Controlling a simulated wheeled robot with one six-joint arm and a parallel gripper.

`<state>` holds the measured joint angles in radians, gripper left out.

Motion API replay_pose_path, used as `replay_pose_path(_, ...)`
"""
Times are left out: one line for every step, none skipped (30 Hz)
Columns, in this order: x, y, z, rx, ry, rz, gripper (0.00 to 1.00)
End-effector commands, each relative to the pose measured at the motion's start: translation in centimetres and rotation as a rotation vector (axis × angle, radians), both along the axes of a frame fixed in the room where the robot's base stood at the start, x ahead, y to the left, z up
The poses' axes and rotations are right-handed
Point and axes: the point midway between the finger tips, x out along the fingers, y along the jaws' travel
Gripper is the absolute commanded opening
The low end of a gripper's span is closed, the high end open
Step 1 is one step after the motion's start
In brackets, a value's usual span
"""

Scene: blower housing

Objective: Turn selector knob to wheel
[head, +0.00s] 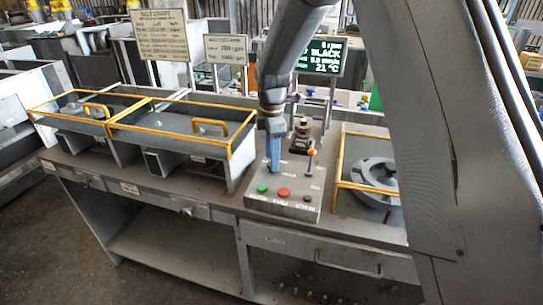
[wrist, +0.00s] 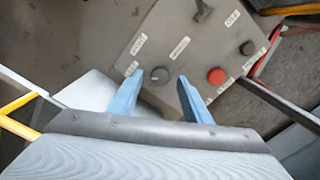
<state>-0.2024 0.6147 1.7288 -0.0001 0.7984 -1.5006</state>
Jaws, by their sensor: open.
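The selector knob (wrist: 160,75) is a small dark round knob on the grey control panel (wrist: 185,35). In the wrist view it shows between the two blue fingertips of my gripper (wrist: 160,76), with a gap on each side. My gripper is open and holds nothing. In the head view my gripper (head: 274,155) points down over the back left of the control box (head: 290,208), and the knob is hidden there. White labels lie around the knob, too small to read surely. I cannot tell the height of the fingertips above the panel.
The box also carries a green button (head: 262,188), a red button (head: 283,193), a black button (head: 307,198) and a lever with an orange ball (head: 312,153). Yellow-edged trays (head: 180,128) stand left; a yellow-framed round housing (head: 375,175) is right.

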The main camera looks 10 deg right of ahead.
Motion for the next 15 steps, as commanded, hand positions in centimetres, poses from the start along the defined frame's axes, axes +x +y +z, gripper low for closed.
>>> replay_pose_path(-0.08,0.03,-0.39,0.000,0.002,0.000,0.44)
replay_pose_path(-0.08,0.05,-0.61,0.000,0.001,0.001,0.44)
replay_pose_path(-0.06,0.07,-0.83,0.000,0.001,0.001,0.44)
replay_pose_path(-0.06,0.08,-0.94,0.000,0.000,0.001,0.44)
replay_pose_path(-0.05,0.10,-1.02,0.000,0.000,0.001,0.44)
replay_pose_path(-0.06,0.11,-1.09,0.000,0.000,0.001,0.44)
replay_pose_path(-0.05,0.17,-1.12,0.000,0.000,0.002,0.44)
replay_pose_path(-0.06,0.21,-1.13,0.000,-0.001,0.003,0.44)
replay_pose_path(-0.06,0.22,-1.13,0.000,-0.001,0.003,0.44)
replay_pose_path(-0.06,0.22,-1.13,0.000,-0.001,0.003,0.44)
replay_pose_path(-0.06,0.22,-1.13,0.000,-0.001,0.003,0.44)
replay_pose_path(-0.06,0.22,-1.13,0.000,-0.001,0.002,0.44)
replay_pose_path(-0.06,0.22,-1.13,0.000,-0.001,0.002,0.41)
replay_pose_path(-0.06,0.22,-1.13,0.000,-0.001,0.002,0.36)
replay_pose_path(-0.06,0.21,-1.12,0.000,-0.001,0.002,0.29)
